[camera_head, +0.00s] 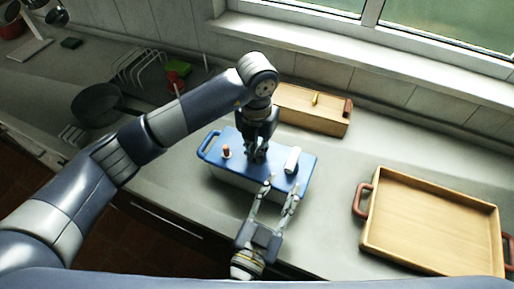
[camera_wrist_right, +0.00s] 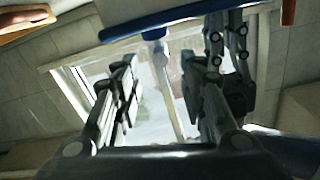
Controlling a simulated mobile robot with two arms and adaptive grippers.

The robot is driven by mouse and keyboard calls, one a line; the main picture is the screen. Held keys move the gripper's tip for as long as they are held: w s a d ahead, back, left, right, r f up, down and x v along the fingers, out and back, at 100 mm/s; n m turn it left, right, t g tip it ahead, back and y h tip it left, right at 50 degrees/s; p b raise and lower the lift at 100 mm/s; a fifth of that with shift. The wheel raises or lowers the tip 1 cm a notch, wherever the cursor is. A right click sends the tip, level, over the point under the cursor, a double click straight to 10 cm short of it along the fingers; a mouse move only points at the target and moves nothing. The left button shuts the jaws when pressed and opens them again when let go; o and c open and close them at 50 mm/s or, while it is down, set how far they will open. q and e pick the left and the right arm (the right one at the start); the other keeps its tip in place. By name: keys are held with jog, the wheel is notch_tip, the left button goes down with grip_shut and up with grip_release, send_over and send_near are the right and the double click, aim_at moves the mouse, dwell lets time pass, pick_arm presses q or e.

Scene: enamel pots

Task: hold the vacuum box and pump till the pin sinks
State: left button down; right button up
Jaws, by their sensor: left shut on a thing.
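The vacuum box (camera_head: 212,172) stands on the counter, with a blue lid (camera_head: 308,163) and a loop handle at its left end. A small reddish pin (camera_head: 226,150) stands up near the lid's left end. A white cylinder (camera_head: 292,160) is on the lid's right part. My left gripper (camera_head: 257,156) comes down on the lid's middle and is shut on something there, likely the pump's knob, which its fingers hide. My right gripper (camera_head: 281,186) is open at the box's near side. The right wrist view shows its fingers (camera_wrist_right: 170,80) wide apart below the blue lid edge (camera_wrist_right: 185,18); contact is unclear.
A wooden tray (camera_head: 430,225) with reddish handles lies at the right. A wooden box (camera_head: 312,112) stands behind the vacuum box. A dark pan (camera_head: 97,103) and a dish rack (camera_head: 140,68) are at the back left. Counter between vacuum box and tray is clear.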

aim_at(293, 160)
jog(key=x, duration=0.9)
jog(key=shift+w+d, duration=0.15)
jog(key=shift+w, duration=0.15)
grip_shut()
